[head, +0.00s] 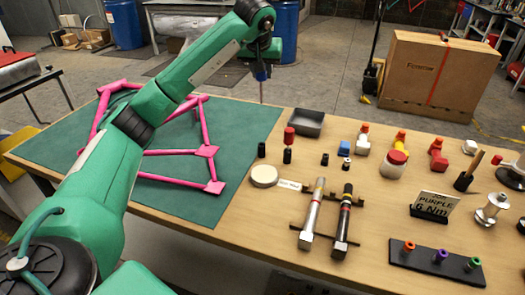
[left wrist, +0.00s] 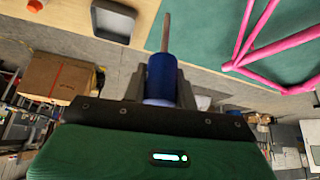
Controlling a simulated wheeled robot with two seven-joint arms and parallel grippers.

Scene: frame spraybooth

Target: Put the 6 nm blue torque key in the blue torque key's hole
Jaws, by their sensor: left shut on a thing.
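My left gripper (head: 261,72) is raised above the back edge of the table, shut on the blue torque key (head: 261,76). In the left wrist view the key's blue handle (left wrist: 161,82) sits between the fingers, its thin grey shaft sticking out beyond. In the head view the shaft points down. A black key rack (head: 455,272) lies at the table's front right, far from the gripper. It holds an orange key (head: 409,247), a purple key (head: 440,256) and a green key (head: 474,265). I cannot make out the blue key's hole. My right gripper is not in view.
Two torque wrenches (head: 343,222), a white round tin (head: 264,175), a grey tray (head: 307,122) and several small parts occupy the table. A pink frame (head: 180,182) lies on the green mat (head: 240,125).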

